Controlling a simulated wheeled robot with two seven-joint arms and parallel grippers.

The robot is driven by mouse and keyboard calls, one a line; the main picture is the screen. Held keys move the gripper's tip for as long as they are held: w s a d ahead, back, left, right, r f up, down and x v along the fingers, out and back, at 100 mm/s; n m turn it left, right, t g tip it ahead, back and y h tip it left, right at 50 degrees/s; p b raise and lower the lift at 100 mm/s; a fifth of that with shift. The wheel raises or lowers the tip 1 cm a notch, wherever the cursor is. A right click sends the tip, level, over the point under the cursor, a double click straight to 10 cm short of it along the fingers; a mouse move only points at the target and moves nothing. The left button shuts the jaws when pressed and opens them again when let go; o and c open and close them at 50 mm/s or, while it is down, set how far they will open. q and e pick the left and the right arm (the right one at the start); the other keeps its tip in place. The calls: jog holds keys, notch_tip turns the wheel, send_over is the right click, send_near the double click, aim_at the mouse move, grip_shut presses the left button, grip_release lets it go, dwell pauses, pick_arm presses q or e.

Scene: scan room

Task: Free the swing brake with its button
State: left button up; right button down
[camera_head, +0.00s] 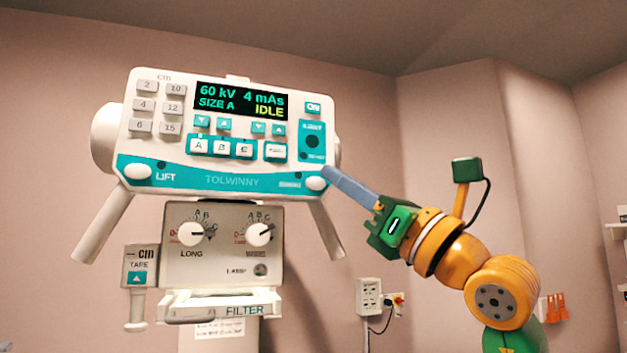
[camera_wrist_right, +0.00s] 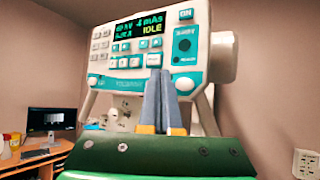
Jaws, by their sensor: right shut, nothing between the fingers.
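The white X-ray tube head (camera_head: 215,165) carries a control panel with a teal lower band. A round white button (camera_head: 316,183) sits at the band's right end, beside a small label too blurred to read; it also shows in the right wrist view (camera_wrist_right: 184,82). A matching white button (camera_head: 138,171) sits at the left end, beside the word LIFT. My right gripper (camera_head: 326,172) is shut and empty, its blue-grey fingertips close to the right-end button. In the right wrist view the fingertips (camera_wrist_right: 158,74) appear just left of that button. Contact cannot be told. My left gripper is out of view.
The display (camera_head: 241,100) reads 60 kV, 4 mAs, SIZE A, IDLE. Below the head hang a collimator (camera_head: 222,245) with two knobs and a tape unit (camera_head: 138,265). Two slanted handles (camera_head: 103,222) (camera_head: 326,230) flank it. A wall socket (camera_head: 369,297) is behind.

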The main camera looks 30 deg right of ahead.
aim_at(316, 183)
jog(key=shift+w+d+p, duration=0.25)
jog(key=shift+w+p, duration=0.15)
jog(key=shift+w, duration=0.45)
jog(key=shift+w+d+p, duration=0.25)
jog(key=shift+w+p, duration=0.2)
jog(key=shift+w, duration=0.4)
jog(key=shift+w+d+p, duration=0.25)
jog(key=shift+w+p, duration=0.15)
jog(key=shift+w, duration=0.45)
jog(key=shift+s, duration=0.1)
jog(key=shift+r, duration=0.1)
jog(key=shift+w+d+p, duration=0.1)
jog(key=shift+w+p, duration=0.2)
jog(key=shift+w, duration=0.15)
